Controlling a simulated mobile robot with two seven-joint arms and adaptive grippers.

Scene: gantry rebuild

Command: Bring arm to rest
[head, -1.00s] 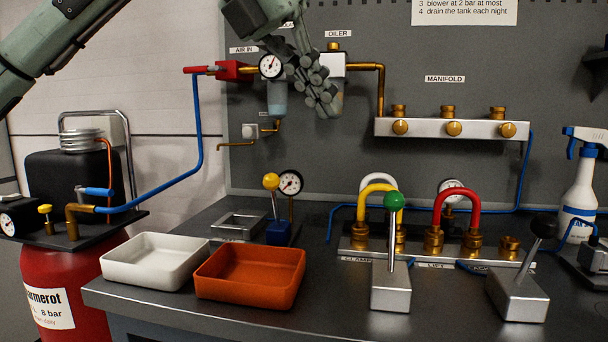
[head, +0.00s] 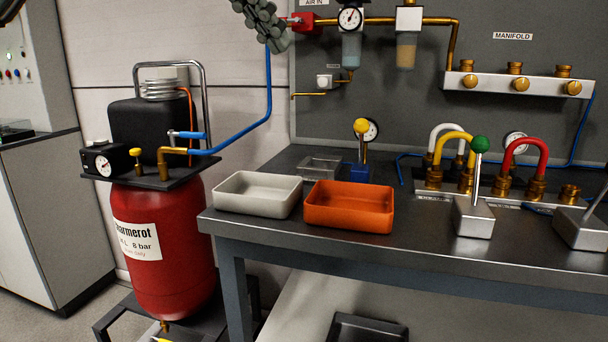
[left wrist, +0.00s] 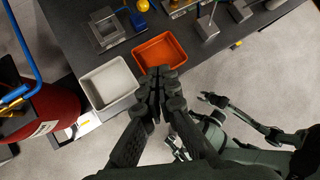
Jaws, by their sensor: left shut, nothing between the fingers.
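My left gripper (head: 262,22) is at the top of the head view, high in front of the wall, left of the gauge. Its fingers are shut with nothing between them. In the left wrist view the closed fingers (left wrist: 158,88) show above the bench's front edge, near the white tray (left wrist: 108,82) and the orange tray (left wrist: 160,52). Both trays look empty; the head view shows the white tray (head: 257,194) left of the orange one (head: 349,207). Parts of my body and other arm show at the right of the wrist view; the right gripper's jaws are unclear there.
A red tank (head: 165,250) with a blue hose (head: 245,135) stands left of the bench (head: 425,255). Levers with yellow (head: 361,126) and green (head: 479,145) knobs and a red hose loop (head: 527,148) rise from the bench. Open floor (left wrist: 245,88) lies before it.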

